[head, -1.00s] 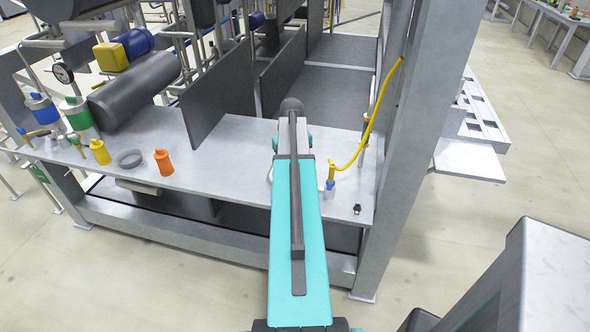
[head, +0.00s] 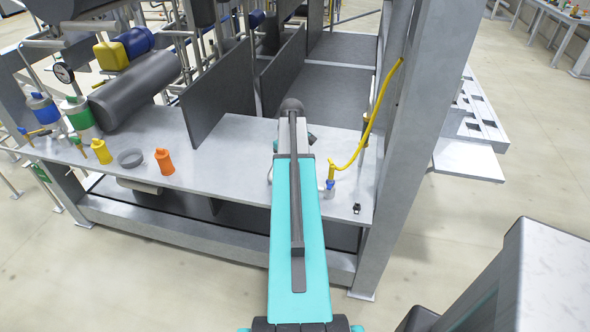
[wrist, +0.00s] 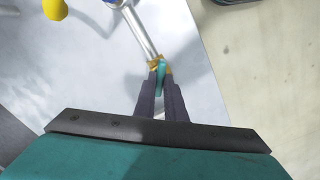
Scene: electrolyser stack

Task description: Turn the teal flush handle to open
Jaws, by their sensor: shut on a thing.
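The teal flush handle (wrist: 160,86) shows in the wrist view, on a brass valve body (wrist: 155,62) at the end of a grey metal pipe (wrist: 141,33). My gripper (wrist: 161,76) has its two dark fingers closed around the handle, one on each side. The handle lies roughly along the fingers in this view.
A yellow hose with a blue-ended fitting (head: 330,187) stands just right of my arm on the grey bench (head: 240,185). A thick metal post (head: 405,150) rises at the right. Orange (head: 164,162) and yellow (head: 101,152) fittings and a grey ring (head: 131,158) lie at left.

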